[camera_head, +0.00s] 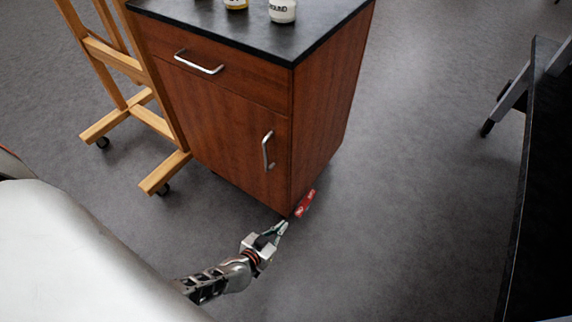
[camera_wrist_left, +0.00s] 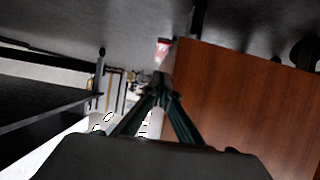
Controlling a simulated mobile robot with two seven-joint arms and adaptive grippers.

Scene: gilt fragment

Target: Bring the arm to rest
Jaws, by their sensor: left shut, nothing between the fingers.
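My left gripper (camera_head: 281,229) is in the lower middle of the head view, near the bottom front corner of the wooden cabinet. Its fingers are closed together with nothing between them. In the left wrist view the closed fingertips (camera_wrist_left: 161,80) point toward the cabinet's edge. My left arm comes in from the lower left. My right gripper is in neither view.
The wooden cabinet (camera_head: 225,130) with a black top carries several jars, one a white jar (camera_head: 282,11). A small red object (camera_head: 305,203) is by its bottom corner. A wooden easel (camera_head: 120,65) stands left. A dark table (camera_head: 545,190) edges the right. Grey floor between is clear.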

